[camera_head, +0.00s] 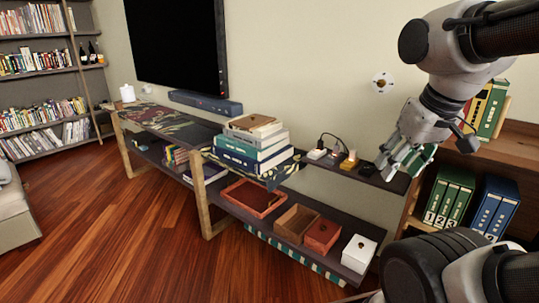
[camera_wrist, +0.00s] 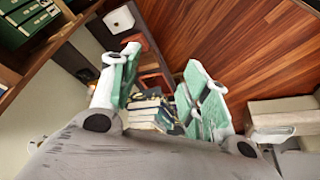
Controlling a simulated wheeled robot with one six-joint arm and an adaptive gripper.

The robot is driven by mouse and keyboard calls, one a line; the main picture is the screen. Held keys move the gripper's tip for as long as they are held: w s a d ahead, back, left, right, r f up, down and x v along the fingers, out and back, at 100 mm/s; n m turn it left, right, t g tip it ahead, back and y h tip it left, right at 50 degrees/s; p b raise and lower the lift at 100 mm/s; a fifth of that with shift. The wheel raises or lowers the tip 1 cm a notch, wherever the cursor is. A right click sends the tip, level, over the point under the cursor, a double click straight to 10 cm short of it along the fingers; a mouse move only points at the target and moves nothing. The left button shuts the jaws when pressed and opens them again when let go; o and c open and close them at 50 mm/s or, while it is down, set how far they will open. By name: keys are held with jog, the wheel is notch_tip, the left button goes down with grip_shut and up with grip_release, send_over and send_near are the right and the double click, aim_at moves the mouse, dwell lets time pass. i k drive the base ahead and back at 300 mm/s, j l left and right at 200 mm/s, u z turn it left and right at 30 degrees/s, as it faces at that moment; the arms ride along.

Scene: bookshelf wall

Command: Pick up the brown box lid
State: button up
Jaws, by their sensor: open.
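A brown box lid (camera_head: 252,122) with a darker patch in its middle lies flat on top of a stack of books (camera_head: 252,148) on the console's upper level. An open brown box (camera_head: 297,222) without a lid stands on the lower shelf. My gripper (camera_head: 404,158) is up at the right, near the wall and the right end of the upper shelf, well apart from the lid. In the wrist view its green-padded fingers (camera_wrist: 162,88) are spread with nothing held. Books (camera_wrist: 150,112) show between them; I cannot make out the lid there.
The lower shelf (camera_head: 272,226) also holds a red-brown tray (camera_head: 236,190), a red-brown box (camera_head: 322,236) and a white box (camera_head: 359,250). Chargers and cables (camera_head: 345,160) sit on the upper shelf right of the books. A bookcase (camera_head: 520,150) stands at right. The wooden floor (camera_head: 130,235) in front is clear.

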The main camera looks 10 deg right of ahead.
aim_at(251, 122)
jog(key=i+j, duration=0.45)
jog(key=i, duration=0.2)
jog(key=i+j, duration=0.45)
jog(key=i, duration=0.2)
jog(key=i+j+z, duration=0.1)
jog(key=i+j, duration=0.35)
jog(key=i, duration=0.25)
jog(key=i+j, duration=0.45)
jog(key=i, duration=0.2)
